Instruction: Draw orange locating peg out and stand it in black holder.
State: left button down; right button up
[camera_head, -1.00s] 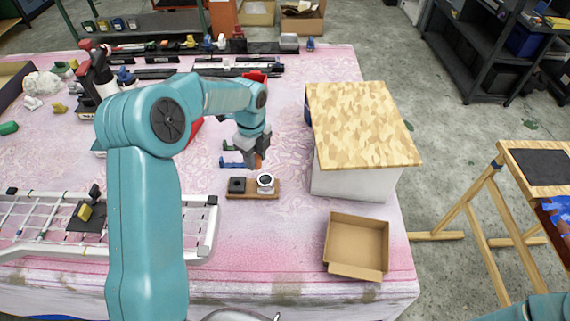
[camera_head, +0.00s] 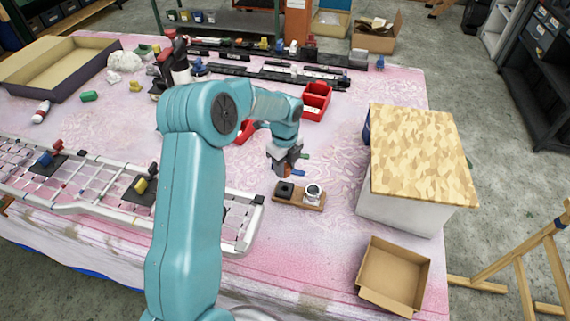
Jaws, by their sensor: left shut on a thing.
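A small wooden board (camera_head: 300,203) lies on the pink cloth-covered table. It carries a black square holder (camera_head: 285,190) on its left and a white round piece with a dark centre (camera_head: 313,194) on its right. My left gripper (camera_head: 287,167) is just behind and above the black holder, pointing down. It is shut on the orange locating peg (camera_head: 287,171), of which only a small orange-brown bit shows. I cannot tell whether the peg touches the holder. My right gripper is not in view.
A white grille frame (camera_head: 245,236) lies at the left front. A wood-topped white box (camera_head: 398,205) stands right of the board, with an open cardboard box (camera_head: 393,272) in front. Red bins (camera_head: 316,100) are behind. Pink table is clear in front of the board.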

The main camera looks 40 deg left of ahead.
pick_arm(q)
jog(key=shift+f+b, duration=1.35)
jog(key=shift+f, duration=0.85)
jog(key=shift+f+b, duration=1.1)
jog(key=shift+f, duration=0.35)
jog(key=c, duration=0.7)
grip_release()
jog(key=shift+o, duration=0.2)
notch_tip(320, 180, up, 16)
jog(key=shift+r+b, duration=0.2)
jog(key=shift+b, duration=0.25)
